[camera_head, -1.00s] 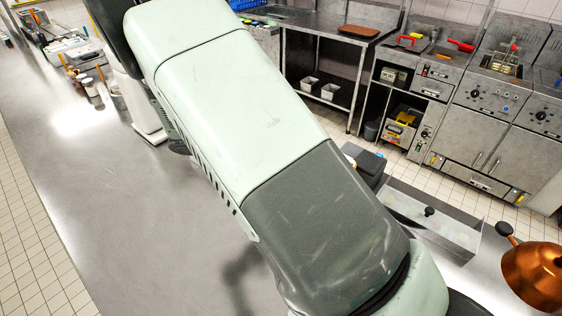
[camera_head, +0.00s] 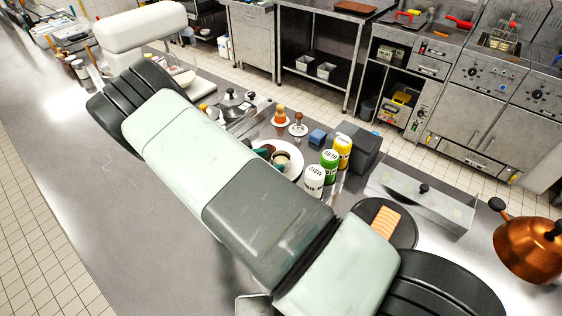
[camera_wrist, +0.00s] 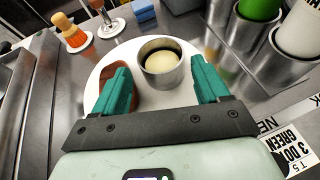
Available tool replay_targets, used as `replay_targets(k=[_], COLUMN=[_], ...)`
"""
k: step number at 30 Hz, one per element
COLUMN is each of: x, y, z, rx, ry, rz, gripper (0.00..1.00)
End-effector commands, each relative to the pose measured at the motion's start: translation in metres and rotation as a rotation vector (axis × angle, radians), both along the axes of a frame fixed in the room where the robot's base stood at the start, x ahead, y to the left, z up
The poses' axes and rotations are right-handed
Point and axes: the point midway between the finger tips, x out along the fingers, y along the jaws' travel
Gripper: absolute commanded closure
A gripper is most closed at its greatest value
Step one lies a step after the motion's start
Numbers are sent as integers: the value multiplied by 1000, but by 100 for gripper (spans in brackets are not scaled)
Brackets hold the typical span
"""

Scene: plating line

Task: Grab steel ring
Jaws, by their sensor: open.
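The steel ring (camera_wrist: 147,71) is a short metal cylinder with a pale round filling showing inside it. It stands on a white plate (camera_wrist: 104,69), and both also show in the head view, the ring (camera_head: 281,160) and the plate (camera_head: 296,152). My gripper (camera_wrist: 159,66) is open, with one teal finger on each side of the ring in the wrist view. The ring lies at or just beyond the fingertips; I see no contact. A reddish-brown piece lies on the plate, partly hidden behind the left finger. My arm covers part of the plate in the head view.
White, green and yellow labelled bottles (camera_head: 329,165) stand in metal holders right of the plate. Orange-topped and white-based utensils (camera_wrist: 70,35) stand behind left. A black plate with an orange fillet (camera_head: 385,221) and a copper pot (camera_head: 530,248) are farther right.

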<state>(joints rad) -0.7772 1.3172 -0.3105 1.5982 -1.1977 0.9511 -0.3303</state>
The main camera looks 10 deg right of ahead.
Motion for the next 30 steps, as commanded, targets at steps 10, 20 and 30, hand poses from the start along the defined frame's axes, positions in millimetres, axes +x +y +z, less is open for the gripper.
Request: replay_targets(k=[10,20,30], x=[20,21,21], y=[-38,-38,-38], z=[-15,-15,-15], rx=[1,1,2], ry=[-1,0,-1], rz=[-2,0,-2], gripper=[26,44,65])
